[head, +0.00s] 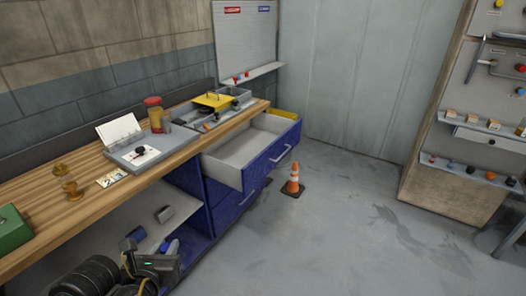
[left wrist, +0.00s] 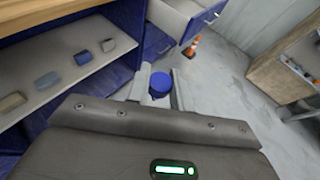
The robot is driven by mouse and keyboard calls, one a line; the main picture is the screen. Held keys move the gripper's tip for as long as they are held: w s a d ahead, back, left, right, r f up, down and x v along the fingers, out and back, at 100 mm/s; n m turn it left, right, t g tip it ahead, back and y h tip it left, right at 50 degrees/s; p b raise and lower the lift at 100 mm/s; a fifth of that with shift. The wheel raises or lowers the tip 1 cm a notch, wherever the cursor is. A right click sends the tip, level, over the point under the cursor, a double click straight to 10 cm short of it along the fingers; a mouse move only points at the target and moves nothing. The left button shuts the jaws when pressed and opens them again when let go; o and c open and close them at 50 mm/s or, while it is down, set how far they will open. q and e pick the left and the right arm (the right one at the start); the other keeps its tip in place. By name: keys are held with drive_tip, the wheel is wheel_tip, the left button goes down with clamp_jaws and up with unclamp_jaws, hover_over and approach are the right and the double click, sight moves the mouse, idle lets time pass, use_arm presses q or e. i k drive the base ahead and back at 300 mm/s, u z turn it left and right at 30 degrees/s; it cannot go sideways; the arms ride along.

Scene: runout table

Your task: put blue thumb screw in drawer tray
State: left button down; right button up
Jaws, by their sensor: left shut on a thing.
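My left gripper (head: 166,252) is low at the bottom of the head view, in front of the bench's lower shelf. It is shut on the blue thumb screw (left wrist: 160,83), whose round blue head shows between the two fingers in the left wrist view. In the head view the screw (head: 172,247) is a small blue spot at the fingertips. The drawer tray (head: 236,150) is the grey inside of a pulled-out blue drawer, up and to the right of the gripper. The drawer also shows at the top of the left wrist view (left wrist: 178,18). My right gripper is not in view.
Several blocks lie on the lower shelf (head: 115,240). An orange cone (head: 293,180) stands on the floor beside the drawer. The floor's middle is clear.

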sight(249, 147)
drive_tip(key=z, duration=0.9)
drive_tip(key=i, duration=1.35)
drive_tip(key=z, duration=0.45)
drive_tip(key=i, duration=1.45)
drive_tip(key=u, duration=1.3)
drive_tip(key=i, duration=0.8)
drive_tip(key=u, duration=0.65)
